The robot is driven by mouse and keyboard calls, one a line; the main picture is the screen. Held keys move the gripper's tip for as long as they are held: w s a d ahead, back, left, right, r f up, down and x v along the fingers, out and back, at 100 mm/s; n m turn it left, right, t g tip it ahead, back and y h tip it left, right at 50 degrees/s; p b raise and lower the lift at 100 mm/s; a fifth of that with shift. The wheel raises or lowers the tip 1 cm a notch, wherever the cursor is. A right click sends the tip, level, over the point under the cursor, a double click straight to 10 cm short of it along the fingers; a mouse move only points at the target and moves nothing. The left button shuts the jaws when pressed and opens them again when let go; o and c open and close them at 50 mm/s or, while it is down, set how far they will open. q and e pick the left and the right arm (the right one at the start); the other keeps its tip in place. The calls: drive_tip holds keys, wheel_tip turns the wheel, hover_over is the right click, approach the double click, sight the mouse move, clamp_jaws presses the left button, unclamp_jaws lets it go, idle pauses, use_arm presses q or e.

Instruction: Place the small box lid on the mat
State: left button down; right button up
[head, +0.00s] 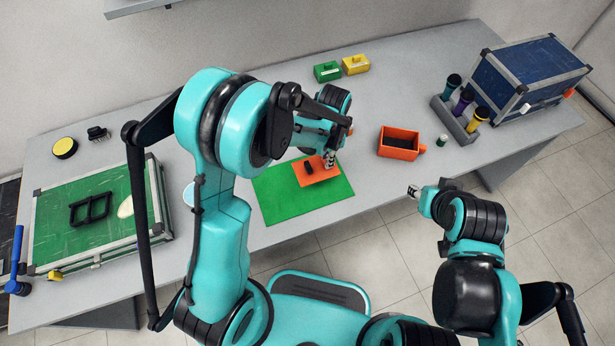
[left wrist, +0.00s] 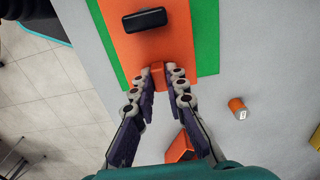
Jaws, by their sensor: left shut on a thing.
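The small box lid (head: 316,177) is a flat orange plate with a black handle. It lies flat over the green mat (head: 297,204), near the mat's far right side; I cannot tell whether it touches the mat. In the left wrist view the lid (left wrist: 160,48) shows with green on both sides. My left gripper (head: 329,160) is shut on the orange tab at the lid's edge, and its fingers (left wrist: 165,72) flank that tab. My right gripper (head: 413,191) is empty, off the table's front edge; its finger opening is too small to judge.
An open orange box (head: 401,154) stands right of the mat, with a small green-and-white cylinder (head: 442,140) beyond. Green (head: 327,72) and yellow (head: 356,64) blocks sit behind. A bottle rack (head: 455,125) and blue case (head: 530,75) stand at right, a green case (head: 95,220) at left.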

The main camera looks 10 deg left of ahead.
sight(312, 174)
use_arm(q)
drive_tip(key=a+f, duration=0.1)
drive_tip(key=s+a+f, duration=0.1)
drive_tip(key=a, duration=0.1)
drive_tip(key=s+a+f+b, duration=0.1)
drive_tip(key=shift+s+a, duration=0.15)
drive_tip(key=shift+f+b, duration=0.9)
drive_tip(key=shift+f, duration=1.1)
drive_tip(key=shift+r, duration=0.1)
drive_tip(key=c, duration=1.5)
unclamp_jaws()
drive_tip(key=shift+c, duration=0.2)
